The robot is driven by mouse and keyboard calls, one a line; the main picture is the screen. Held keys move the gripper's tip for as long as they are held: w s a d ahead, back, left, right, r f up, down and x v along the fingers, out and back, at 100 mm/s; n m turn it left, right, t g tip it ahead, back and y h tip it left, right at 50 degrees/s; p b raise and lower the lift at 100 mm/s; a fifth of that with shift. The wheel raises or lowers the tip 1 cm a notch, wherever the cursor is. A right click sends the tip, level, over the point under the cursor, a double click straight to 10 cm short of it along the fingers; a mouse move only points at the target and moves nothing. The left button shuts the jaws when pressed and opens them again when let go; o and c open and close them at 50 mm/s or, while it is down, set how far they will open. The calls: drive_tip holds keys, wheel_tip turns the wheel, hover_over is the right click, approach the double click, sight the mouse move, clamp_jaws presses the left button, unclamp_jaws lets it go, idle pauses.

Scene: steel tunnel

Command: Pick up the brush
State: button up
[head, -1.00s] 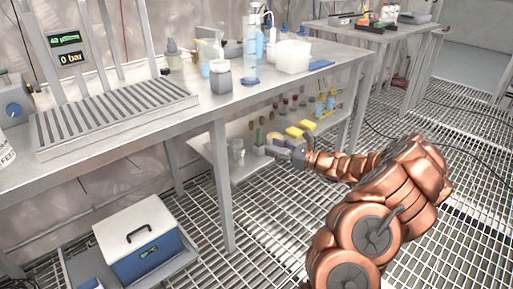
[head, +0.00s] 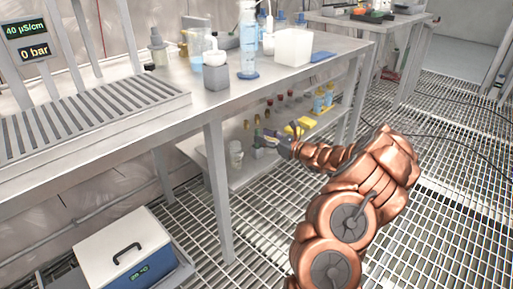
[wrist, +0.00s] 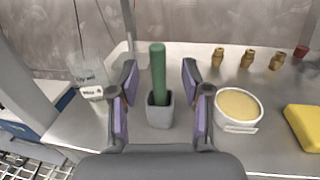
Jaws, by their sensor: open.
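In the wrist view a green upright handle (wrist: 158,72), which looks like the brush's, stands in a small grey square cup (wrist: 160,112) on the lower shelf. Its lower end is hidden inside the cup. My gripper (wrist: 160,80) is open, with one purple-padded finger on each side of the handle and gaps between; I cannot tell how far the fingertips reach in depth. In the head view my gripper (head: 275,138) is small, low over the lower shelf under the bench, and the brush is hard to make out there.
A tub of tan material (wrist: 238,108) and a yellow sponge-like block (wrist: 305,125) stand right of the cup. A clear labelled container (wrist: 90,78) is at left. Small brass fittings (wrist: 247,58) sit behind. The bench top (head: 290,75) lies above the shelf.

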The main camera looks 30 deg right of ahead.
sight(258, 148)
drive_tip(key=shift+b+x, duration=0.4)
drive_tip(key=shift+x, duration=1.2)
drive_tip(key=shift+a+r, duration=0.1)
clamp_jaws()
